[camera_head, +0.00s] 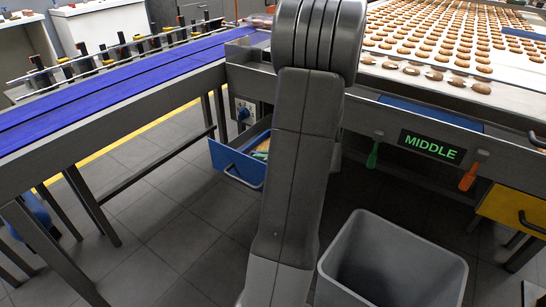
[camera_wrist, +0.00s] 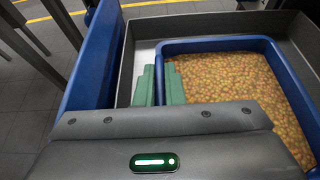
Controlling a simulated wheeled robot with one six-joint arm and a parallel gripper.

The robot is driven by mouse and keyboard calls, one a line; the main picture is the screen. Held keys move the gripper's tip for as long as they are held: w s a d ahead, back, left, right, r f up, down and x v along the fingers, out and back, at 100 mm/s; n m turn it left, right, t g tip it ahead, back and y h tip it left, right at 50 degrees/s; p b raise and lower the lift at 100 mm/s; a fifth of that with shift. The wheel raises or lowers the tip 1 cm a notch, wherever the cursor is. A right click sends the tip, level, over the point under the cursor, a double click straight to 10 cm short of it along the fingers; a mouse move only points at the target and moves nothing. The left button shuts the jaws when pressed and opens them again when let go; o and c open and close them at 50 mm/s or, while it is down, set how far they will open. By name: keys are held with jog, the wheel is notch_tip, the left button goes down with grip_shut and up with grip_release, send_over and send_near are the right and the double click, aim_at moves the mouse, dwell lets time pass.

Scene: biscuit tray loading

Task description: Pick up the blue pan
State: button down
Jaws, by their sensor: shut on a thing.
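The blue pan (camera_wrist: 215,44) is in the wrist view, full of small round orange-brown pieces. It sits inside an open grey drawer with a blue front (camera_wrist: 92,65). My gripper (camera_wrist: 160,78) has two green fingers, one on each side of the pan's left wall, and is shut on that wall. The pan's near side is hidden by my gripper's body. In the head view, the open drawer's blue front (camera_head: 236,166) shows left of my arm, under the counter. My arm hides most of the gripper and the pan there.
A grey bin (camera_head: 440,262) stands on the floor at the lower right. A blue conveyor (camera_head: 120,83) runs along the left. Biscuits cover the white counter above. A "MIDDLE" sign (camera_head: 432,146) and a yellow drawer (camera_head: 515,213) are at the right. Floor is clear between conveyor and drawer.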

jog(key=shift+r, duration=0.15)
jog(key=shift+r+p, duration=1.75)
jog(key=shift+r, duration=3.1)
